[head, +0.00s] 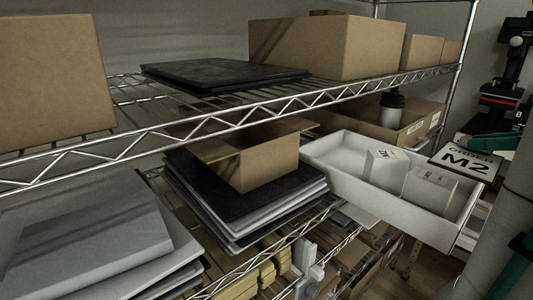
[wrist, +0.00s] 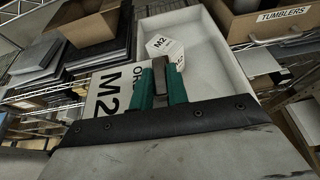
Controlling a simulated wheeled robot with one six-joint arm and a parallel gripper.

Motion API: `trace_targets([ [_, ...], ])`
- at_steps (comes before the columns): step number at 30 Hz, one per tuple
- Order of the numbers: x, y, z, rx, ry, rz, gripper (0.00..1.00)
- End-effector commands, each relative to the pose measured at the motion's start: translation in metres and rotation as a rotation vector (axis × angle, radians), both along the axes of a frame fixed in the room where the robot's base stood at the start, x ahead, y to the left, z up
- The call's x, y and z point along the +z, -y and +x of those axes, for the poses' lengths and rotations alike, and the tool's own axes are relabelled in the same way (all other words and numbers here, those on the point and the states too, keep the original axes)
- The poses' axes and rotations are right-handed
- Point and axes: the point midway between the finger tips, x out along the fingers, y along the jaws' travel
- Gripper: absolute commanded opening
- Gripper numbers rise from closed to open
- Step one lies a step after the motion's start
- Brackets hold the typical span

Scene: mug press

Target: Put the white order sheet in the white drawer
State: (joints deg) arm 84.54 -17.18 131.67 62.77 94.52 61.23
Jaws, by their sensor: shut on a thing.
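The white order sheet (head: 468,160), marked "ORDER M2" in black, is at the right of the head view, beside and above the right end of the white drawer. In the wrist view the sheet (wrist: 108,92) lies at the left of my gripper (wrist: 160,82), whose teal fingers are shut on its edge. The white drawer (head: 395,212) is pulled out from the shelf and open at the top. In the wrist view the drawer (wrist: 232,66) lies just beyond the fingertips. The exact grip point is partly hidden by the fingers.
Inside the drawer are white blocks (head: 384,166), one marked M2 in the wrist view (wrist: 160,46). A cardboard box labelled TUMBLERS (wrist: 275,18) stands right of the drawer. An open cardboard box (head: 245,165) on dark trays lies to the left. A wire shelf (head: 250,105) runs above.

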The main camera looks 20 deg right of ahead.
Motion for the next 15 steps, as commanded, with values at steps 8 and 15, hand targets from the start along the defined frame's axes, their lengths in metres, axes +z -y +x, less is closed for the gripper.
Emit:
trace_targets([
  [8,-0.005,0.026,0.039,0.018,-0.001,0.004,0.00],
  [15,-0.011,0.068,0.088,0.020,0.000,0.003,0.00],
])
